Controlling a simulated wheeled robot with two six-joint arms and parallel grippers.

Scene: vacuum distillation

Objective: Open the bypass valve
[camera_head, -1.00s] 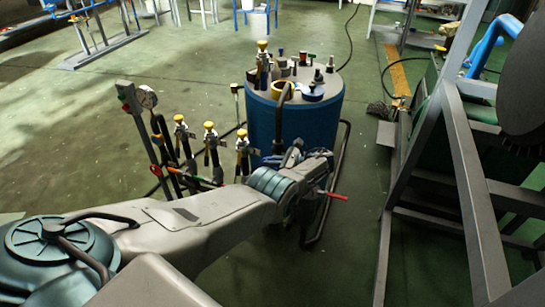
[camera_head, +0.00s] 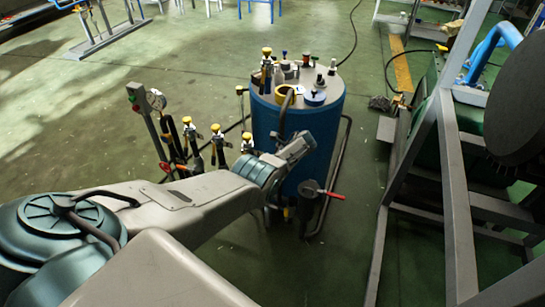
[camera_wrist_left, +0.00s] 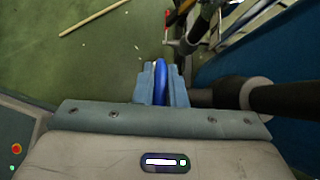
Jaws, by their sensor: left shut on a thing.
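In the left wrist view my left gripper (camera_wrist_left: 162,84) is shut on a blue handle (camera_wrist_left: 161,80), which stands between its two fingers beside a dark pipe. I cannot tell for certain that this handle is the bypass valve's. In the head view my left arm reaches to the front of the blue tank (camera_head: 318,135); its fingers and the blue handle are hidden or too small to make out there. A red lever (camera_head: 331,194) sticks out to the right from a dark pipe fitting low in front of the tank. My right gripper is out of view.
Several yellow-topped valves (camera_head: 216,128) stand left of the tank, near a post with a pressure gauge (camera_head: 156,99). A grey metal frame (camera_head: 456,190) stands on the right. Green floor between tank and frame is clear.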

